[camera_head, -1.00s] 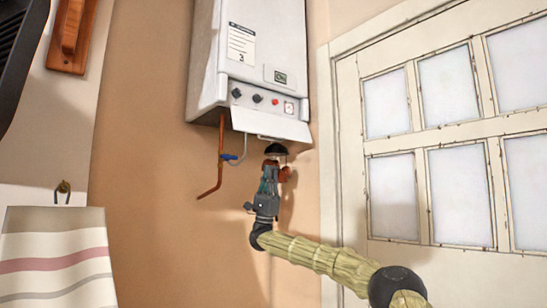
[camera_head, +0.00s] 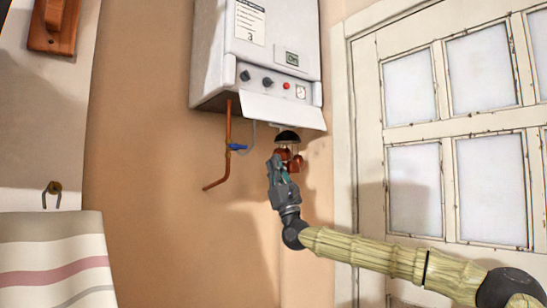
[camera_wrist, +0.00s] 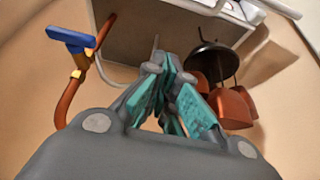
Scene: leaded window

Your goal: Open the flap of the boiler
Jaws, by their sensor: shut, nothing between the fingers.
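The white boiler (camera_head: 258,50) hangs on the wall in the head view. Its flap (camera_head: 268,111) is tipped outward at the bottom front, below a strip of knobs, a red button and a gauge that shows uncovered. My gripper (camera_head: 276,165) is below the boiler, apart from the flap, with its fingers pointing up. In the wrist view my gripper (camera_wrist: 172,115) has its teal fingers shut with nothing held. The boiler's underside (camera_wrist: 150,30) shows beyond the fingers there.
A black domed fitting (camera_head: 287,136) and copper pipe parts (camera_head: 294,161) are close by my gripper. A paned door (camera_head: 450,130) stands right; a striped towel (camera_head: 50,255) hangs left.

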